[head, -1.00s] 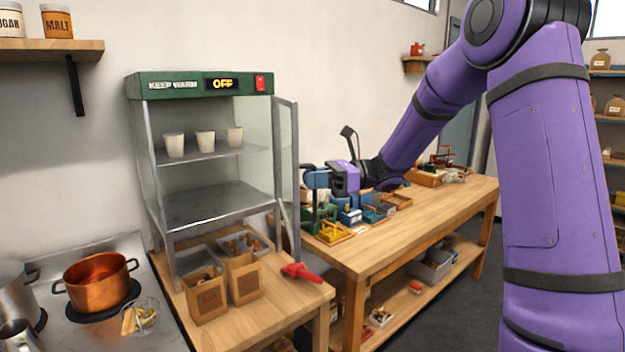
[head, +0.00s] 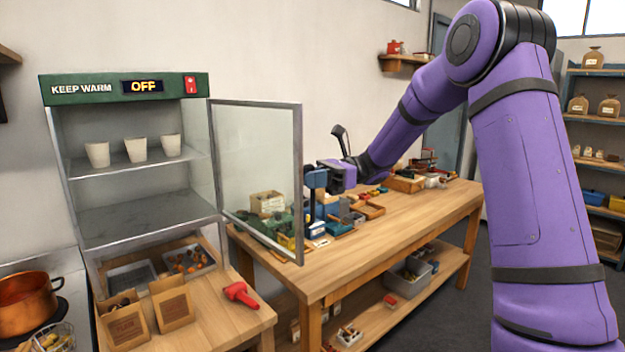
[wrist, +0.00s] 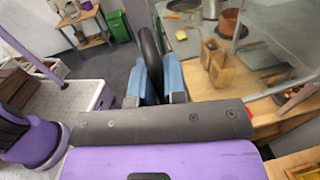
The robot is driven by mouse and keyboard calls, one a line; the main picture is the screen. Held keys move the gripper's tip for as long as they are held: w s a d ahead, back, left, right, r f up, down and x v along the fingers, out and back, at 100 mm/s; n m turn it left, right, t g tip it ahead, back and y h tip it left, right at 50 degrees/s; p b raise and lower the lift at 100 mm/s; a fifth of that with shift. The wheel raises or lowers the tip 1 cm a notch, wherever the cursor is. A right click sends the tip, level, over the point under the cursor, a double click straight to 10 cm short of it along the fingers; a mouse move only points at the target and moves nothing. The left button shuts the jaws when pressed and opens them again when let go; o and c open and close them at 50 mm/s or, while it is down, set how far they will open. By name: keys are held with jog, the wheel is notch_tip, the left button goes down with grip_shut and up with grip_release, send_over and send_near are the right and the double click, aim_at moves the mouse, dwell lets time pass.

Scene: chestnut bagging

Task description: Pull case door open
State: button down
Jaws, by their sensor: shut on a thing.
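The warming case (head: 125,88) stands at left, with a green top reading KEEP WARM and OFF. Its glass door (head: 255,150) is swung well open to the right, hinged on the case's right side. My gripper (head: 308,190) is at the door's free edge, partly hidden there. In the wrist view, my two blue fingers (wrist: 158,85) are closed around a dark curved bar (wrist: 150,50), which looks like the door handle. Three pale cups (head: 136,150) stand on the upper shelf inside the case.
A copper pot (head: 28,305) is at far left. A wooden workbench (head: 400,235) with boxes and small items stands behind and right of the door.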

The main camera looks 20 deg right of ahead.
jog(key=shift+d, duration=0.1)
jog(key=c, duration=1.5)
grip_release()
jog(key=shift+o, duration=0.2)
jog(key=shift+d, duration=0.1)
jog(key=w+d, duration=0.1)
jog(key=d, duration=0.9)
jog(key=shift+w+d, duration=0.25)
jog(key=shift+w, duration=0.1)
